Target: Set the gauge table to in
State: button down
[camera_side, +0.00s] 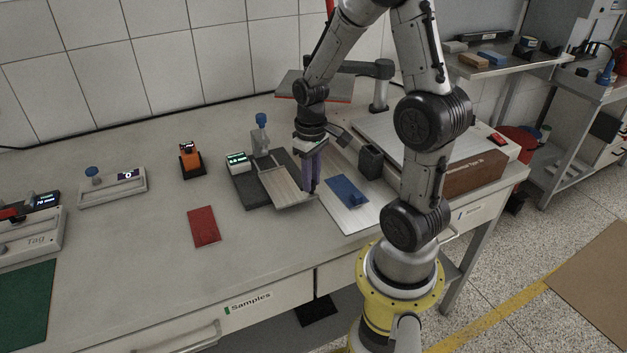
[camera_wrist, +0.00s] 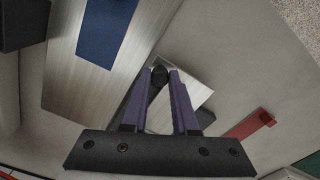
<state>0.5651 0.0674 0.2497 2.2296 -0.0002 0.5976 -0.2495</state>
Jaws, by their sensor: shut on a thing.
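The gauge stands mid-table in the side view, with a dark base (camera_side: 251,193), a small lit display (camera_side: 237,159) and a blue-topped post (camera_side: 261,121). Its pale metal gauge table (camera_side: 283,186) sits on the base and juts out past it toward the front. In the wrist view the gauge table (camera_wrist: 192,98) lies partly behind my fingers. My gripper (camera_side: 313,188) points down at the table's right edge with its purple fingers. In the wrist view my gripper (camera_wrist: 160,82) is shut on a round dark knob (camera_wrist: 159,74). Most of the base is hidden there.
A blue plate (camera_side: 346,188) lies on a pale board (camera_side: 352,219) close to the right of my gripper. A dark open holder (camera_side: 370,162) stands behind it. A red plate (camera_side: 203,229) lies front left. An orange device (camera_side: 190,158) stands further back. The bench between them is bare.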

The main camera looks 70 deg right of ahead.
jog(key=w+d, duration=0.5)
jog(key=shift+w+d+r, duration=0.1)
jog(key=shift+w+d, duration=0.2)
jog(key=shift+w, duration=0.05)
jog(key=c, duration=0.7)
grip_release()
notch_tip(320, 180, up, 14)
jog(key=shift+s+f, duration=0.1)
jog(key=shift+f, duration=0.05)
jog(key=shift+a, duration=0.1)
